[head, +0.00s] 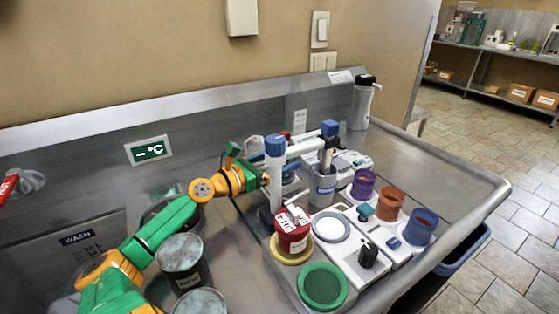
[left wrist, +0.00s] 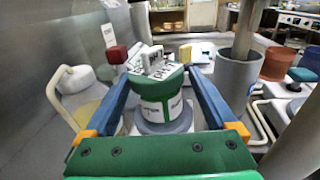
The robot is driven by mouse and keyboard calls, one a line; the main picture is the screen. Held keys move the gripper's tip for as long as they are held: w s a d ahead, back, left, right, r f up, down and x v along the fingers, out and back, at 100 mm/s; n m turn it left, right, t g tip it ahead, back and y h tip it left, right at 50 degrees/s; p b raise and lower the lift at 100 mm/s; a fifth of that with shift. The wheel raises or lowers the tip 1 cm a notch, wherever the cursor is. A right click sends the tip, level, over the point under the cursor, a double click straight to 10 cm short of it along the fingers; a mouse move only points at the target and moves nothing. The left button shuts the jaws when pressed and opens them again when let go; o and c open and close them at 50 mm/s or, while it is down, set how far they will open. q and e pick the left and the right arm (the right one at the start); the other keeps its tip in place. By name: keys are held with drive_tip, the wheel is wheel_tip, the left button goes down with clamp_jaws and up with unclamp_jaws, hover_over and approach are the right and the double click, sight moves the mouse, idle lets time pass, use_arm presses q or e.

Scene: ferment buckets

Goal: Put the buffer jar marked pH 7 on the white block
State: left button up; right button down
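In the left wrist view a green-topped jar (left wrist: 163,100) with white labels stands upright between my left gripper's (left wrist: 163,70) blue fingers. The fingertips appear to touch its sides. The lettering is too small to read surely. A grey-blue round disc shows under the jar, with a white surface at its edge. A white block (head: 352,262) with a grey disc lies at the front centre. My right gripper is not in view.
A red jar (head: 292,232) stands on a yellow pad, beside an empty green pad (head: 323,286). A grey cup (head: 322,190) and purple, orange and blue cups (head: 390,203) stand to the right. The blue-capped post (head: 275,160) is close to my gripper. Dark buckets (head: 183,262) stand front left.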

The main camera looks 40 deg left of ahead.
use_arm(q)
drive_tip(key=shift+r, duration=0.15)
drive_tip(key=s, duration=0.4)
drive_tip(key=s+a, duration=0.1)
drive_tip(key=s, duration=0.7)
drive_tip(key=shift+a+r+p, duration=0.2)
drive_tip(key=shift+r+p, duration=0.05)
drive_tip(key=shift+p, duration=0.05)
